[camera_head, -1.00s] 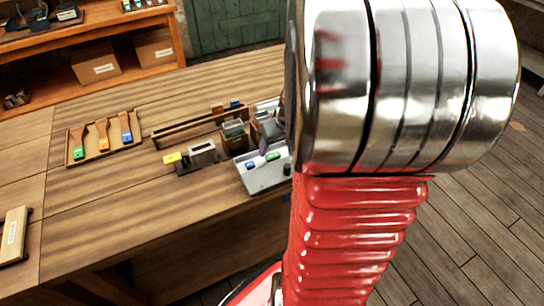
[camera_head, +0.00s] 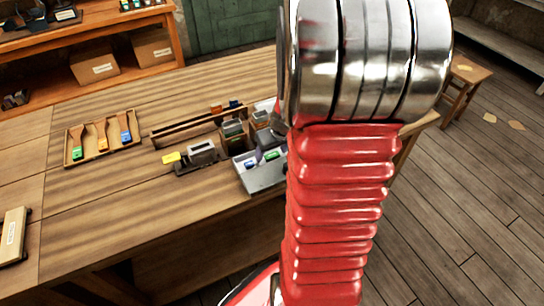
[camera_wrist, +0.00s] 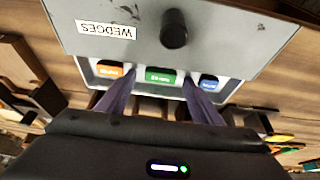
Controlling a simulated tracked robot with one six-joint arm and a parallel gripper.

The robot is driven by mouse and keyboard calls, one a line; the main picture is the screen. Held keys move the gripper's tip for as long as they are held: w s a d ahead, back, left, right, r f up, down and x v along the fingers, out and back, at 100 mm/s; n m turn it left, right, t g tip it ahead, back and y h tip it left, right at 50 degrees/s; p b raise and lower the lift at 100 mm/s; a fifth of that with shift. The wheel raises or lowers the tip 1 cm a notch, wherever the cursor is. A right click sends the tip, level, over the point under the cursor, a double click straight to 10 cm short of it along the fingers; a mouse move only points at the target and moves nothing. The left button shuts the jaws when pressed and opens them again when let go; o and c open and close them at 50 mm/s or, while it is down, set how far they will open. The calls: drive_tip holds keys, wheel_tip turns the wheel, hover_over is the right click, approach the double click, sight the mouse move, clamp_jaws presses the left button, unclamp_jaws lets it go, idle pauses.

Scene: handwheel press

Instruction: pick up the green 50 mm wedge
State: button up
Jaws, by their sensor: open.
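The green wedge (camera_wrist: 161,76) lies in the middle of a grey tray labelled WEDGES (camera_wrist: 100,55), between an orange wedge (camera_wrist: 109,70) and a blue wedge (camera_wrist: 209,82). My gripper (camera_wrist: 160,84) is open. In the wrist view its two purple-grey fingers point at the tray, one on each side of the green wedge. I cannot tell whether they touch it. In the head view the green wedge (camera_head: 272,156) and blue wedge (camera_head: 250,164) show in the tray (camera_head: 262,181). My arm hides the tray's right end.
A black knob (camera_wrist: 174,29) sticks out of the tray's front. Left of the tray is a grey block on a dark base (camera_head: 201,152) with a yellow piece (camera_head: 171,158). A wooden tray (camera_head: 103,139) holds several coloured tools. The bench's front left is mostly clear.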

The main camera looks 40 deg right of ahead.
sight(273, 155)
drive_tip(key=shift+c, duration=0.4)
drive_tip(key=c, duration=1.1)
drive_tip(key=shift+o, duration=0.2)
wheel_tip(273, 155, up, 10)
idle(0.4)
